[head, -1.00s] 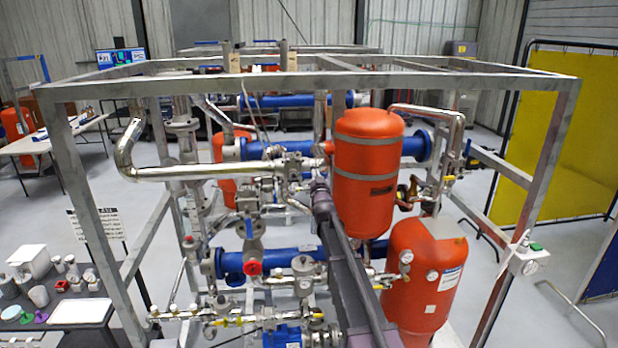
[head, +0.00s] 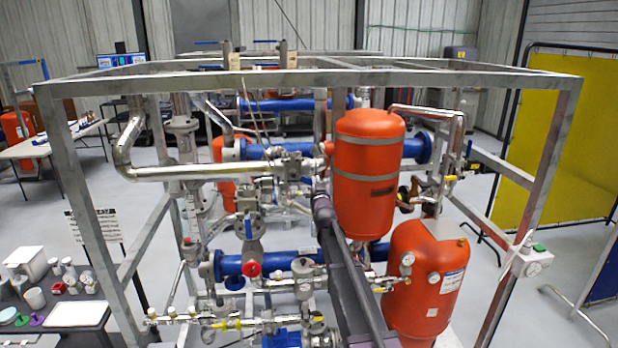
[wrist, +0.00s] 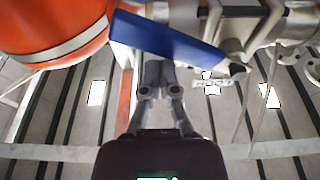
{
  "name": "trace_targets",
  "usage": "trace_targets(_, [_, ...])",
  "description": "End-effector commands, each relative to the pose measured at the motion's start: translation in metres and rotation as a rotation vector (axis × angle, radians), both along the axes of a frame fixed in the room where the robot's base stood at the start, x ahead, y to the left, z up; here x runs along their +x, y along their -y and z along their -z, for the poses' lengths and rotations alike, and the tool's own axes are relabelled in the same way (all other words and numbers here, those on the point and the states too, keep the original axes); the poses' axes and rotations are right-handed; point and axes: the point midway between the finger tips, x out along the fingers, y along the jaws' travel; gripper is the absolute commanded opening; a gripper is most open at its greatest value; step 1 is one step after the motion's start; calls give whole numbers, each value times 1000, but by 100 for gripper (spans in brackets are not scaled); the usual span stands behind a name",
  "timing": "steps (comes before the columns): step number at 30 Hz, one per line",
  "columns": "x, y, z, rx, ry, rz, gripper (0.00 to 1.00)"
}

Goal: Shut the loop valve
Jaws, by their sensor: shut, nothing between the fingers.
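In the wrist view, a flat blue lever handle (wrist: 170,40) slants from upper left down to the right, ending at a grey metal fitting. A small tag (wrist: 213,84) beside it seems to read LOOP, upside down. My gripper (wrist: 157,72) is shut and empty, its fingertips just below the middle of the blue handle in the picture. I cannot tell whether they touch it. In the head view, my arm reaches up and away into the skid, and the fingertips and blue handle are too hidden or small to make out.
An orange tank (head: 366,170) stands close right of my arm, with a lower orange tank (head: 424,280) in front. A silver pipe (head: 200,172) runs on the left. The grey skid frame (head: 300,82) surrounds the piping. A red handwheel (head: 251,269) sits lower left.

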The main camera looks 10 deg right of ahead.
Motion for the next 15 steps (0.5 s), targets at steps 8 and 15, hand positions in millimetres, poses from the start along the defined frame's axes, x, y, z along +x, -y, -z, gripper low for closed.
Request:
trace_targets(8, [0, -5, 20, 1, 0, 0, 0])
trace_targets(15, [0, -6, 23, 0, 0, 0, 0])
